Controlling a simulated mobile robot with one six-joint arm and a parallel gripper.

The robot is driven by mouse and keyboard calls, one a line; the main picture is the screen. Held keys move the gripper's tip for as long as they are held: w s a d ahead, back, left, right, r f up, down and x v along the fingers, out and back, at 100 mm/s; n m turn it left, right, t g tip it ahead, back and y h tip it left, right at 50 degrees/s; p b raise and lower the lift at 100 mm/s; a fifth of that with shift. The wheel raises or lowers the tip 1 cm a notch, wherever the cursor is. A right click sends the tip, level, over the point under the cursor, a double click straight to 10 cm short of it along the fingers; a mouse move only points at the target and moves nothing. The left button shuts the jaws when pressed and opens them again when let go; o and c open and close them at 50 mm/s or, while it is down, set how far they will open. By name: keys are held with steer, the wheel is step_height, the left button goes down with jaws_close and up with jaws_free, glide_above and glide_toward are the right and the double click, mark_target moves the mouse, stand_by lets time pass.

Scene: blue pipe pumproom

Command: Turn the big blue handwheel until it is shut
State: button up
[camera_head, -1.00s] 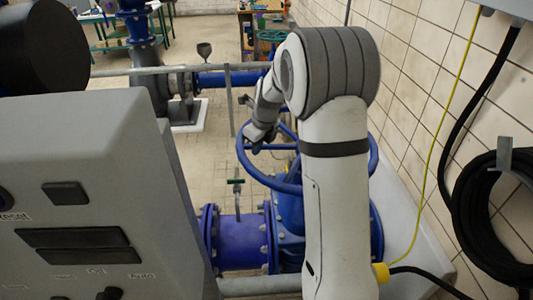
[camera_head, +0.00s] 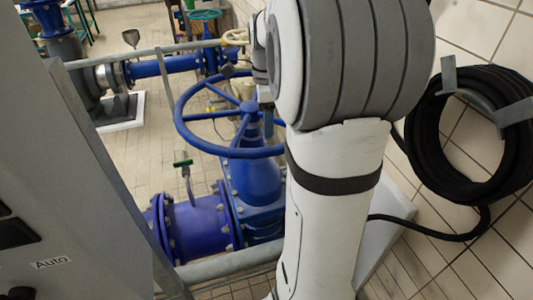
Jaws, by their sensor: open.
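The big blue handwheel (camera_head: 225,151) sits on top of a blue valve body (camera_head: 255,183), left of my arm. Its left and front rim and some spokes show, while my arm hides its right side. My gripper (camera_head: 264,95) is only partly visible at the wheel's far right side, mostly behind my own arm link. It is open. I cannot tell whether its fingers touch the rim or a spoke.
A grey control cabinet (camera_head: 75,160) fills the left foreground. A metal rail (camera_head: 235,262) crosses in front of the valve. A small green-handled valve (camera_head: 184,164) stands on the blue pipe (camera_head: 195,225). A coiled black hose (camera_head: 425,135) hangs on the tiled right wall.

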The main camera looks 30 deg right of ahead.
steer(key=shift+s+d+f, duration=0.1)
steer(key=shift+s+f, duration=0.2)
steer(key=shift+f, duration=0.05)
step_height(320, 180, down, 7)
steer(key=shift+s, duration=0.1)
jaws_close()
stand_by(0.5)
